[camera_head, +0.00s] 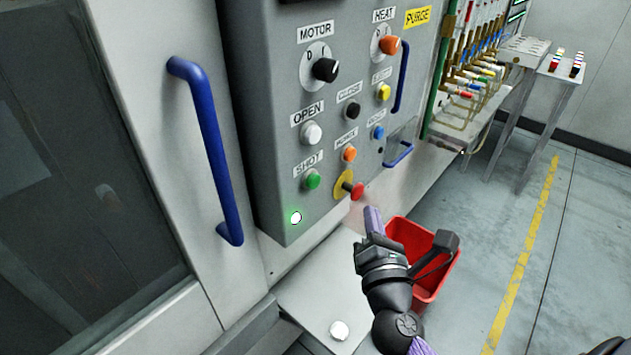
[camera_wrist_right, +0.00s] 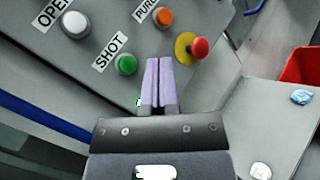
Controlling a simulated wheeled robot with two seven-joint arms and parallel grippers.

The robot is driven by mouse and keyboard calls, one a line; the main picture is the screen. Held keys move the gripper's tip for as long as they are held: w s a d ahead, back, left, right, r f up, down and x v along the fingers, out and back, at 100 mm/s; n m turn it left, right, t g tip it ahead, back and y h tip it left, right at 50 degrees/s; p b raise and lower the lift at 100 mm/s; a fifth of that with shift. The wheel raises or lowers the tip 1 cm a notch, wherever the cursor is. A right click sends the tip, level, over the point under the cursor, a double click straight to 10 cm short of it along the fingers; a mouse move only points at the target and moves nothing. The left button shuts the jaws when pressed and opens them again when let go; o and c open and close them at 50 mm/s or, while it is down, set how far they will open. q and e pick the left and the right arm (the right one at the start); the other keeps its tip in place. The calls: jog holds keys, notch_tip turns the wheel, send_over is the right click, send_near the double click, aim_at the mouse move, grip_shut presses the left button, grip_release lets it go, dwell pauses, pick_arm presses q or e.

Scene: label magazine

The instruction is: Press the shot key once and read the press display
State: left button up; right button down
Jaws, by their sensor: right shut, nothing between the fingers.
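The shot key is a green round button (camera_head: 312,180) under the SHOT label, low on the grey control panel (camera_head: 262,120). It also shows in the right wrist view (camera_wrist_right: 126,64), left of the fingertips. My right gripper (camera_head: 373,218) is shut and empty, with its pale purple fingers pressed together. In the right wrist view its fingers (camera_wrist_right: 157,82) point up at the panel, between the green key and the red mushroom button, and appear apart from both. No readable press display shows; a dark edge is cut off at the panel's top. My left gripper is not in view.
A red mushroom button (camera_head: 356,191) on a yellow base sits right of the shot key. A lit green-white lamp (camera_head: 296,217) is below it. The blue door handle (camera_head: 208,150) is at left. A red bin (camera_head: 412,240) stands behind my right gripper.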

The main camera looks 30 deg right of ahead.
jog(key=w+a, duration=0.3)
jog(key=w, duration=0.5)
jog(key=shift+a, duration=0.15)
jog(key=shift+w, duration=0.15)
dwell(1.7)
jog(key=shift+w+a, duration=0.15)
jog(key=shift+w, duration=0.1)
jog(key=shift+w+a+b, duration=0.2)
jog(key=shift+w+b, duration=0.1)
jog(key=shift+w, duration=0.1)
dwell(0.7)
jog(key=shift+s+d, duration=0.35)
jog(key=shift+s, duration=0.45)
jog(key=s, duration=0.1)
jog(key=s+d, duration=0.1)
jog(key=s, duration=0.1)
jog(key=s+d+p, duration=0.1)
jog(key=shift+s, duration=0.3)
